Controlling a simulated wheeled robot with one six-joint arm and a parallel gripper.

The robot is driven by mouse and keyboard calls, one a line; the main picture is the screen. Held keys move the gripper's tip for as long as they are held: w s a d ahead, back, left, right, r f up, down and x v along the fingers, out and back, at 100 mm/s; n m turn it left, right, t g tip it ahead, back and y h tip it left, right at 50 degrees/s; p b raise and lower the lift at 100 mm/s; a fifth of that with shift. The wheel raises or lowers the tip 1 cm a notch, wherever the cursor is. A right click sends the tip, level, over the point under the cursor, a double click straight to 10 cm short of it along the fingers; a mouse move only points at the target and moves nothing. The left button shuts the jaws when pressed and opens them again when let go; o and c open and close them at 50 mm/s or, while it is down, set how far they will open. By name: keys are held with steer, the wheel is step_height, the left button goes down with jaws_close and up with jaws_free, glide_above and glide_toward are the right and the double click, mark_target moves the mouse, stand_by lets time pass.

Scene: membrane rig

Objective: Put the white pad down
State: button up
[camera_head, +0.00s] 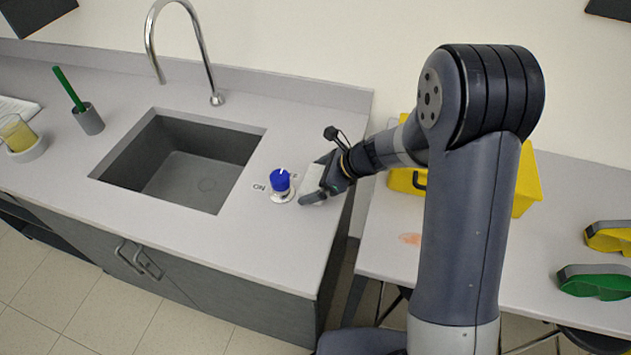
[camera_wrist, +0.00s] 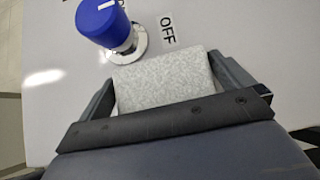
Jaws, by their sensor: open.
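The white pad (camera_wrist: 163,82) is a pale, speckled block between the fingers of my gripper (camera_wrist: 168,88) in the wrist view. The fingers stand open on either side of it. In the head view the pad (camera_head: 313,184) shows at the end of my gripper (camera_head: 322,186), at the right end of the sink counter (camera_head: 250,243). I cannot tell whether it rests fully on the counter. Its near side is hidden by my gripper.
A blue knob (camera_head: 280,180) on a round metal base stands just left of the pad, with an OFF label (camera_wrist: 167,28) beside it. The sink (camera_head: 185,165) lies further left. A yellow case (camera_head: 527,185) stands on the table to the right, near my arm.

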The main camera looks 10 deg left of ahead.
mark_target(316, 180)
steer(key=c, duration=0.7)
steer(key=shift+o, duration=0.2)
step_height(316, 180, up, 10)
steer(key=shift+f, duration=0.1)
steer(key=shift+s, duration=0.1)
